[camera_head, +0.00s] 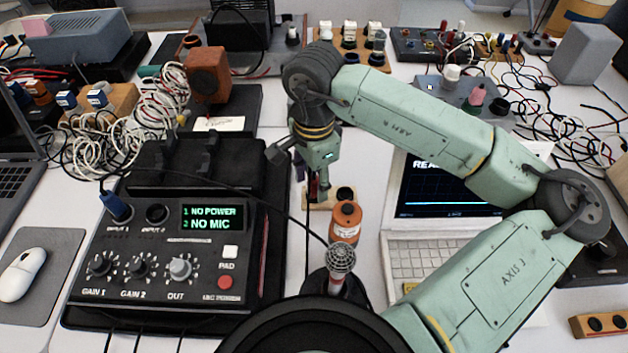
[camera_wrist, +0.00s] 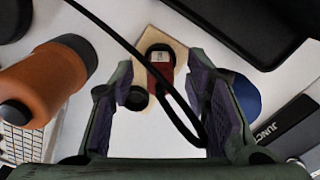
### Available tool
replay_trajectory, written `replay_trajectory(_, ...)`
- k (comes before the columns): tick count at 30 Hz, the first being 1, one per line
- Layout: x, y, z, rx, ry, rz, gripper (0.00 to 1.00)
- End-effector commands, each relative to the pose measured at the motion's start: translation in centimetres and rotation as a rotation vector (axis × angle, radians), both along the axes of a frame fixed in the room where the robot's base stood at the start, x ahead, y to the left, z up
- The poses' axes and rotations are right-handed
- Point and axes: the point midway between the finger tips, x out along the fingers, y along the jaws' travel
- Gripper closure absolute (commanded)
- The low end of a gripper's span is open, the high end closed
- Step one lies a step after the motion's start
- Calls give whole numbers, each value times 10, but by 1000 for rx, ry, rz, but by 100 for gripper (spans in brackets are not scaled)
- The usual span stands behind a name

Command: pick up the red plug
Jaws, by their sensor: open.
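The red plug (camera_wrist: 160,62) stands on a small light wooden block (camera_wrist: 177,50) with dark round sockets, and has a pale top. A black cable loops from beside it. My gripper (camera_wrist: 163,84) is open, with one finger to either side of the plug in the wrist view, and nothing is clasped. In the head view my gripper (camera_head: 318,170) points down over the wooden block (camera_head: 325,203), and it mostly hides the plug. I cannot tell the exact height gap between fingertips and plug.
An orange bottle-like object (camera_head: 345,222) stands close beside the block. A microphone (camera_head: 341,258) stands nearer. The black audio unit (camera_head: 170,250) is to the left, reading NO POWER and NO MIC; a laptop (camera_head: 405,262) is to the right. A black cable crosses near my gripper.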

Motion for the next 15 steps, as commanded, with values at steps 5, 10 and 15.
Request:
replay_trajectory(5,0,0,-4,0,0,1,57)
replay_trajectory(10,0,0,-4,0,0,1,61)
replay_trajectory(15,0,0,-4,0,0,1,72)
